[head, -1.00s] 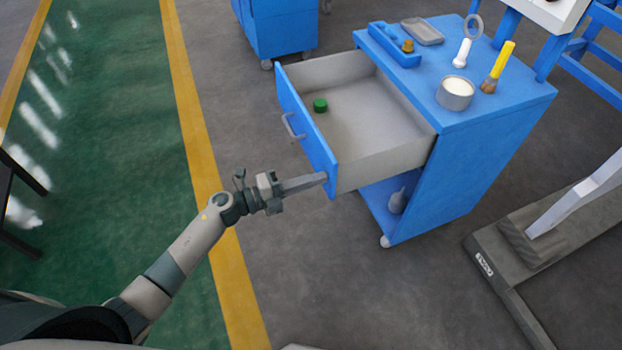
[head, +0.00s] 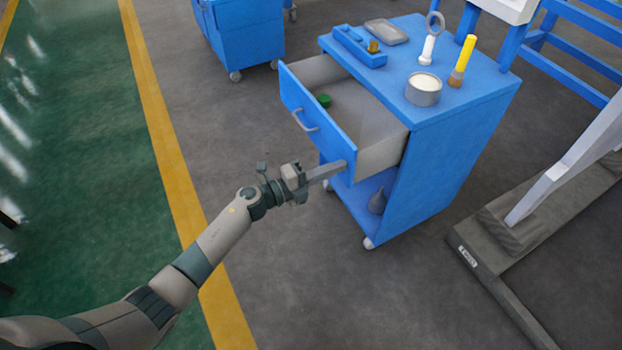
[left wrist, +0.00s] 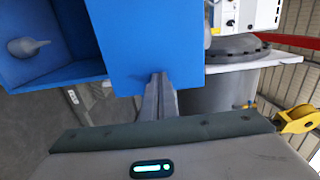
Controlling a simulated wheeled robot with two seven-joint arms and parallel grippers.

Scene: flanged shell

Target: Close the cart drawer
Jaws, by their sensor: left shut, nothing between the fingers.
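The blue cart (head: 465,115) stands right of centre in the head view. Its drawer (head: 318,118) is partly open, with a blue front, a grey handle (head: 304,122) and a green round item (head: 324,100) inside. My left gripper (head: 343,166) is shut and empty, its fingertips at the lower right end of the drawer front, seemingly touching it. In the left wrist view the shut fingers (left wrist: 159,82) point at the blue drawer front (left wrist: 150,40). My right gripper is not in view.
On the cart top are a blue holder (head: 358,46), a grey tray (head: 386,32), a tin (head: 423,89), a yellow-handled brush (head: 462,60) and a ring-topped white item (head: 428,48). A grey floor frame (head: 505,232) stands at right. Another blue cart (head: 243,35) stands behind.

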